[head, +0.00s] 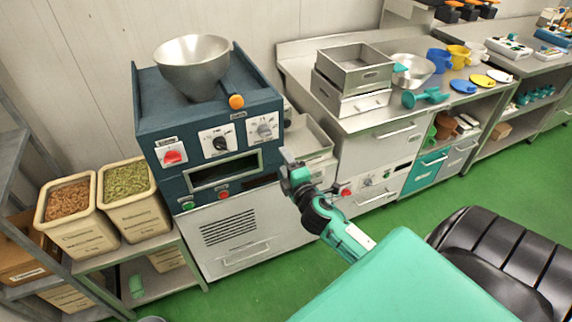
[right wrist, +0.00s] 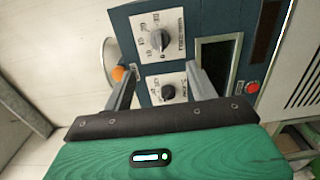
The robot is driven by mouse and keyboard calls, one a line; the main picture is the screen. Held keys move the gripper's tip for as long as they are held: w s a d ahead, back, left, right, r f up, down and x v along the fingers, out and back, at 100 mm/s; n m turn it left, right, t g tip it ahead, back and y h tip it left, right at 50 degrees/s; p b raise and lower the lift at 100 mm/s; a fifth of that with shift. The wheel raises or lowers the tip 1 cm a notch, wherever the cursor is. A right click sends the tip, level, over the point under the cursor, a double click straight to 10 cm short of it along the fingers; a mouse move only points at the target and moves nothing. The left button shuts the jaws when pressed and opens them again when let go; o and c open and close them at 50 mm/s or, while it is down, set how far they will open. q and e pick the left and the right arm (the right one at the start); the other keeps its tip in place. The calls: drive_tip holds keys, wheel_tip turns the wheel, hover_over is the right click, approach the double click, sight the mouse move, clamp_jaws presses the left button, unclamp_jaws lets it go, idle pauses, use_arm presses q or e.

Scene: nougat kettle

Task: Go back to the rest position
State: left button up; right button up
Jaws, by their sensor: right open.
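My right gripper (head: 292,168) is in front of the right side of the dark blue kettle machine (head: 150,105) in the head view. In the right wrist view the gripper (right wrist: 158,82) is open and empty. I cannot tell the exact gap to the panel. A lever with an orange knob (head: 236,101) sticks out at the machine's top, and the orange knob also shows beside the left finger in the right wrist view (right wrist: 118,73). My left gripper is in neither view.
A metal bowl (head: 192,60) sits on the machine. Two ingredient bins (head: 100,205) stand at left on a low shelf. A steel counter (head: 375,118) at right holds metal boxes (head: 352,72) and a green scoop (head: 425,97). The green floor (head: 400,215) is open in front of the counter.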

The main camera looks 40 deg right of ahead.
idle(0.3)
drive_tip(key=s+a+f+m+g+y, duration=0.1)
drive_tip(key=s+f+m+g, duration=0.2)
drive_tip(key=f, duration=0.9)
drive_tip(key=s+a+f+m+g, duration=0.15)
drive_tip(key=s+f, duration=0.35)
drive_tip(key=f, duration=0.8)
drive_tip(key=s+f+m+g+y, duration=0.1)
drive_tip(key=s+f+g, duration=0.25)
drive_tip(key=f, duration=0.85)
drive_tip(key=s+a+f+m+g+y, duration=0.1)
drive_tip(key=s+a+f+m+g, duration=0.15)
drive_tip(key=s+f, duration=0.6)
drive_tip(key=s+a+f+m+g, duration=0.2)
drive_tip(key=s+a+f, duration=0.1)
drive_tip(key=s+f, duration=0.6)
drive_tip(key=s+a+f+m+g, duration=0.1)
drive_tip(key=s+a+f+g, duration=0.1)
drive_tip(key=s, duration=0.7)
drive_tip(key=s+a+f+m+g+y, duration=0.1)
drive_tip(key=s+a+f+m+g, duration=0.1)
drive_tip(key=s, duration=0.7)
wheel_tip(320, 180, down, 2)
drive_tip(key=shift+s+a+f, duration=0.1)
drive_tip(key=shift+s+a, duration=0.3)
drive_tip(key=shift+a, duration=0.25)
